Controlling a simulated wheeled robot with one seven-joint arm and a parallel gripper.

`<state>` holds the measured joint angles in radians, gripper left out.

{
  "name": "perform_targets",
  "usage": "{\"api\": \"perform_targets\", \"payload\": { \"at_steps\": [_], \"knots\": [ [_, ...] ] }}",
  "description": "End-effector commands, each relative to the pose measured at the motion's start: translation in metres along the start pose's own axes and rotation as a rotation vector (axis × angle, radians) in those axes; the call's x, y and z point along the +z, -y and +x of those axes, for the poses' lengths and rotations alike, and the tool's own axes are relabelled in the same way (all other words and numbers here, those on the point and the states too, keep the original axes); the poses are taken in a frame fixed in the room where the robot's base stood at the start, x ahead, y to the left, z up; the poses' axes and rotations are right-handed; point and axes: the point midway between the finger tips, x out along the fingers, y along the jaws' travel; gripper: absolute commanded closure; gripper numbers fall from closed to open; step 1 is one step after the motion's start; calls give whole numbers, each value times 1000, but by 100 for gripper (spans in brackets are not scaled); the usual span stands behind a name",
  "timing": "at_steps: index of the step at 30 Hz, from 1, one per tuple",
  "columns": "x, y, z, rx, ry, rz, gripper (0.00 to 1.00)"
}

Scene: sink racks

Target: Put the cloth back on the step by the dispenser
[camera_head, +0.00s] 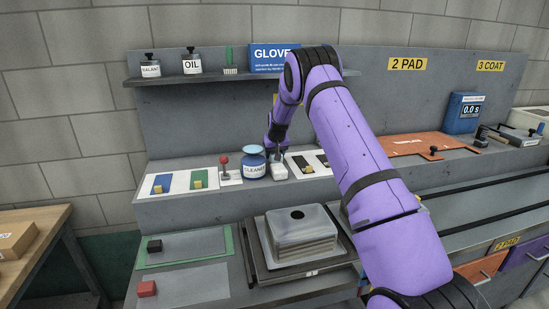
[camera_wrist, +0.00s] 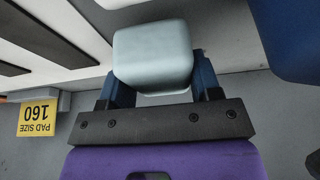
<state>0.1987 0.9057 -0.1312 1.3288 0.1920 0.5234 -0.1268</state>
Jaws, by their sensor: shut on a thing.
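The cloth is a pale grey-blue rounded block, small in the head view (camera_head: 279,172) and large in the wrist view (camera_wrist: 153,55). My gripper (camera_head: 277,156) is shut on it, with a dark blue finger on each side in the wrist view (camera_wrist: 160,82). The dispenser, a blue jar labelled CLEANER (camera_head: 254,168), stands on the step (camera_head: 300,200) just left of the cloth. Its dark blue side shows at the right of the wrist view (camera_wrist: 295,35). I cannot tell whether the cloth touches the step.
A red-knobbed item (camera_head: 223,164) and a white board with blue and green pads (camera_head: 178,182) lie left of the dispenser. A white board with dark strips (camera_head: 308,164) lies right of the cloth. A stack of grey plates (camera_head: 301,232) sits below the step.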

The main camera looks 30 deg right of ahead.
Motion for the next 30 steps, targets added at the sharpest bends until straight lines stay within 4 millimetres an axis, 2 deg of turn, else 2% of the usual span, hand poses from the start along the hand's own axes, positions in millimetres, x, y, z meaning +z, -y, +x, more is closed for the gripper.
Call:
{"api": "perform_targets", "payload": {
  "at_steps": [3,14,15,18,26,30],
  "knots": [
    [6,0,14,0,2,0,68],
    [8,0,18,0,1,0,68],
    [8,0,18,0,1,0,38],
    [8,0,17,0,1,0,17],
    [7,0,17,0,1,0,17],
    [6,0,9,0,0,0,17]
  ]
}}
